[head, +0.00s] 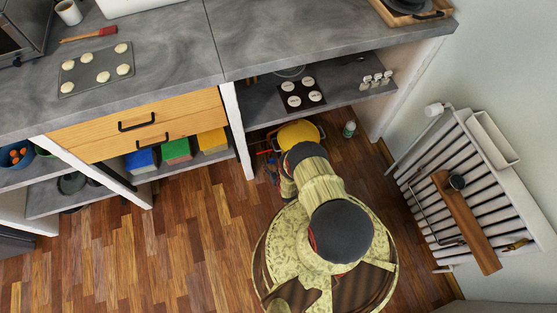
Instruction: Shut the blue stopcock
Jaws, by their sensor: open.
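Small blue parts (272,178) show low under the counter, just left of my arm, with small red parts (262,152) beside them. They may include the blue stopcock, but they are too small and partly covered to tell its shape or handle position. My arm reaches from my base toward the space under the counter and covers part of this area. My gripper cannot be made out; it seems hidden behind my own arm links.
A yellow rounded object (300,133) and a green bottle (349,129) stand under the shelf (345,92). A white upright panel (237,130) bounds the space on the left. A rack (455,185) with a wooden board (466,220) is on the right wall. The wooden floor (195,245) is clear at left.

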